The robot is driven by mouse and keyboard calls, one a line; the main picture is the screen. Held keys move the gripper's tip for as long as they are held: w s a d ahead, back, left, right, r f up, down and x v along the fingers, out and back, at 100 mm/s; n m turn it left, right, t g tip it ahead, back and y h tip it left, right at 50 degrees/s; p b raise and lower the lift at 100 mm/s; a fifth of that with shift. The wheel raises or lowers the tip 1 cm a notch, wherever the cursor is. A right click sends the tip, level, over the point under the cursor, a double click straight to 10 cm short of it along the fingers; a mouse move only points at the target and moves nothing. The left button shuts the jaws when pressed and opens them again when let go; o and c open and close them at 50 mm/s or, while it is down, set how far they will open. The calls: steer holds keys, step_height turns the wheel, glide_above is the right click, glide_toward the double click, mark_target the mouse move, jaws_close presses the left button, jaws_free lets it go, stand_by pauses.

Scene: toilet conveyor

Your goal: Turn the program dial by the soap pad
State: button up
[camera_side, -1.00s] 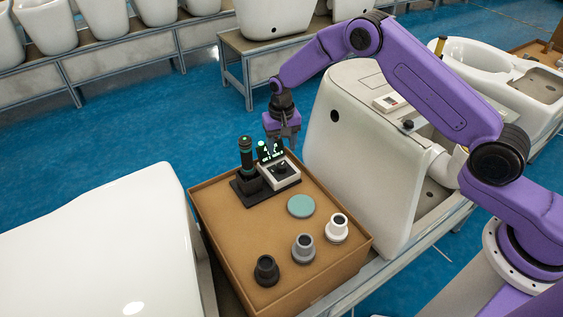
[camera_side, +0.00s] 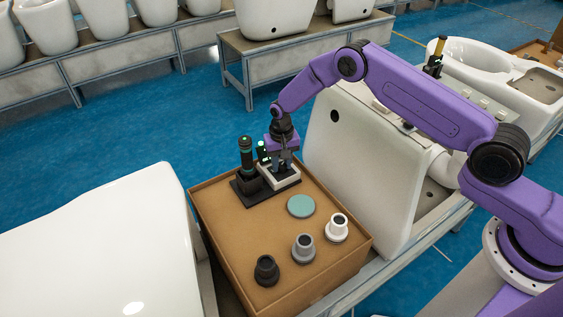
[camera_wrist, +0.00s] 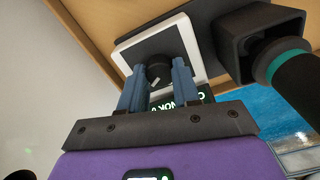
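The program dial (camera_wrist: 158,74) is a black knob with a light mark, on a dark panel in a white-framed box. In the wrist view it shows between the two blue fingers of my gripper (camera_wrist: 160,66), which stand apart with a gap on each side; I cannot tell whether they touch it. In the side view my gripper (camera_side: 282,161) points down over the white box (camera_side: 285,181) and hides the dial. The soap pad (camera_side: 301,206) is a flat teal disc on the brown box top, in front of the dial box.
A dark handheld tool with a green ring (camera_side: 246,152) stands in a black holder left of the dial. A lit green display (camera_wrist: 190,101) is partly hidden behind a finger. A white toilet (camera_side: 345,165) stands close on the right.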

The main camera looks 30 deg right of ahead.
steer(key=shift+c, duration=1.3)
steer(key=n, duration=0.5)
steer(key=shift+n, duration=0.4)
steer(key=n, duration=0.5)
steer(key=shift+n, duration=0.4)
steer(key=o, duration=1.1)
steer(key=shift+c, duration=0.2)
